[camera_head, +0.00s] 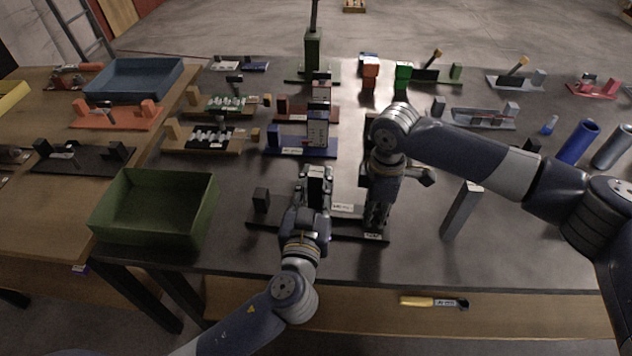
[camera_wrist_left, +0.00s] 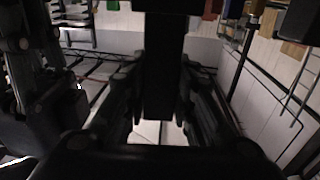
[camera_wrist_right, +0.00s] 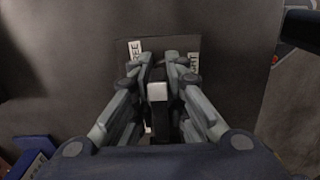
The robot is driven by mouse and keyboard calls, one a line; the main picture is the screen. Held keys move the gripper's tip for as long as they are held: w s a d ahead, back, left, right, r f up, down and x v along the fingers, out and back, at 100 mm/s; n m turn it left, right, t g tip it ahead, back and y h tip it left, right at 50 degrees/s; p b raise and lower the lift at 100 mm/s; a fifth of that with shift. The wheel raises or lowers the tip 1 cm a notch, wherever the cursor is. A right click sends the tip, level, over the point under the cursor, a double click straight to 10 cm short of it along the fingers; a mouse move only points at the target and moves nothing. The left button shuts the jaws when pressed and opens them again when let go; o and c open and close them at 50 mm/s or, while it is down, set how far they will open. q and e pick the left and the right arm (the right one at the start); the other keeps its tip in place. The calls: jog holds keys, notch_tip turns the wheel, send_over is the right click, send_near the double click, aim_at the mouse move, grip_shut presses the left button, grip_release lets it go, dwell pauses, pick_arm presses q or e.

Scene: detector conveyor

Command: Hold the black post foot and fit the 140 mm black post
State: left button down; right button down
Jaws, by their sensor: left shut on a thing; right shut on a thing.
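A long black base (camera_head: 262,224) with pale labels (camera_head: 343,208) lies near the table's front edge; it appears to be the post foot. A black block (camera_head: 261,200) stands at its left end. My left gripper (camera_head: 317,176) is shut on an upright black piece, likely the post, above the base's middle. My right gripper (camera_head: 377,224) points down, shut at the base's right end. The right wrist view shows a small pale-topped part (camera_wrist_right: 157,92) between its fingers.
A green bin (camera_head: 155,214) stands left of the base. A grey upright bar (camera_head: 461,212) stands to the right. Several fixtures, including a blue one (camera_head: 300,150), lie behind. A yellow-handled tool (camera_head: 418,301) lies below the front edge.

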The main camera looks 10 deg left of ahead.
pick_arm(q)
jog(key=shift+f, duration=0.1)
jog(key=c, duration=1.3)
grip_release()
jog(key=shift+c, duration=0.2)
jog(key=shift+s, duration=0.4)
pick_arm(e)
jog(key=shift+r, duration=0.1)
pick_arm(q)
jog(key=s, duration=1.1)
jog(key=shift+s, duration=0.1)
pick_arm(e)
jog(key=c, duration=1.5)
grip_release()
